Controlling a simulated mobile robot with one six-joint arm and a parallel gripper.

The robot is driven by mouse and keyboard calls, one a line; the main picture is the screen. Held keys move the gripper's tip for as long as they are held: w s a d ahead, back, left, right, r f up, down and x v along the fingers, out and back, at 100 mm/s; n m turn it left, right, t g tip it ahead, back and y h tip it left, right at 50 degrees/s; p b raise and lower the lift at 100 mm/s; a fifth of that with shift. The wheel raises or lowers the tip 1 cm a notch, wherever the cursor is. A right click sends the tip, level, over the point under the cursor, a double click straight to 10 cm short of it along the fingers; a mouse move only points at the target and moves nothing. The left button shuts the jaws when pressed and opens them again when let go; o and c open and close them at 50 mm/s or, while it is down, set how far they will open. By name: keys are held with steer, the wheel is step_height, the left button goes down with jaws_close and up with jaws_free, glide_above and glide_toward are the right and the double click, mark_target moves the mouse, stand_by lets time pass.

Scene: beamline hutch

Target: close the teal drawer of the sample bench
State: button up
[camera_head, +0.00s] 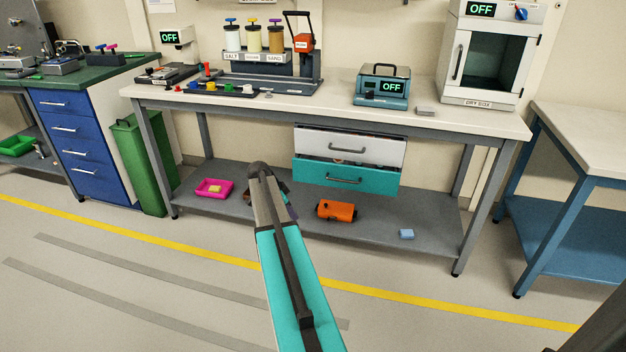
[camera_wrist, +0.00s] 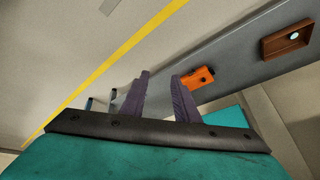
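The teal drawer (camera_head: 318,175) is the lower of two drawers under the sample bench (camera_head: 440,119). It stands partly pulled out, and some contents show above its front. Its dark bar handle (camera_head: 343,180) faces the room. In the wrist view a teal surface (camera_wrist: 225,116) beside the right finger looks like part of this drawer. My gripper (camera_wrist: 161,76) is open and empty, with two purple fingers apart. In the head view my arm mostly hides it, left of the drawer; its distance from the drawer is unclear.
The white drawer (camera_head: 315,143) above is also partly out. An orange box (camera_head: 337,210), a pink tray (camera_head: 205,191) and a blue block (camera_head: 406,234) sit on the lower shelf (camera_head: 372,225). A brown tray (camera_wrist: 272,48) shows in the wrist view. The floor in front is clear.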

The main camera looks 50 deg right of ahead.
steer(key=s+a+f+n+y, duration=0.15)
steer(key=a+f+n, duration=0.25)
steer(key=a+f, duration=0.45)
steer(key=s+a+f+n, duration=0.25)
steer(key=a+f, duration=0.25)
steer(key=a, duration=0.6)
steer(key=s+a+f+n+y, duration=0.1)
steer(key=s+a+f+n, duration=0.1)
steer(key=a+f+n, duration=0.6)
steer(key=s+a+f+n+g+y, duration=0.1)
steer(key=s+a+f+n, duration=0.3)
steer(key=s+a, duration=0.8)
steer(key=s+a+f+n+g+y, duration=0.1)
steer(key=s+a+f+n, duration=0.4)
steer(key=s+a, duration=0.6)
steer(key=a+g, duration=0.1)
steer(key=a, duration=0.2)
steer(key=shift+s+f, duration=0.25)
steer(key=shift+s, duration=0.15)
steer(key=shift+a, duration=0.2)
